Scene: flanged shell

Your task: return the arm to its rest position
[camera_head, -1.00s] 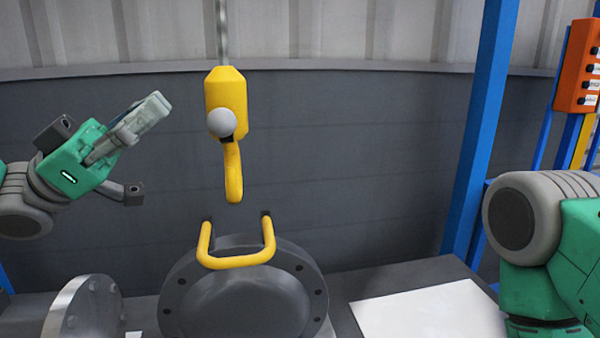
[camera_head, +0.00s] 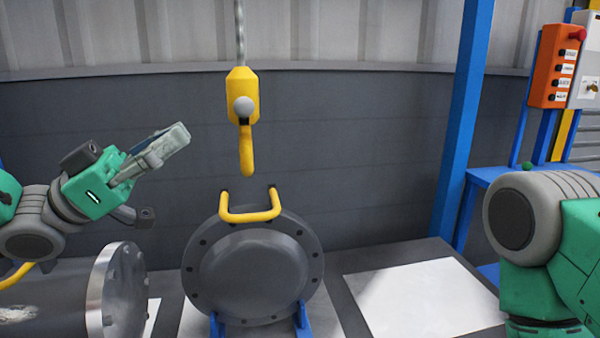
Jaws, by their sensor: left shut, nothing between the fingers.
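My left gripper (camera_head: 181,136) is at the left, raised above the bench, with its fingers shut and pointing up and right. Nothing is held in it. It is apart from the yellow crane hook (camera_head: 246,155), which hangs to its right on a chain. Below the hook stands a dark round flanged cover (camera_head: 255,275) with a yellow handle (camera_head: 250,216) on top. The hook is apart from the handle. My right arm (camera_head: 525,240) shows at the right edge; its gripper is out of view.
A flanged metal shell (camera_head: 118,295) lies on the bench at lower left, below my left arm. Blue supports (camera_head: 302,322) hold the cover. A white sheet (camera_head: 425,300) lies to the right. A blue post (camera_head: 462,130) and an orange control box (camera_head: 558,68) stand at the right.

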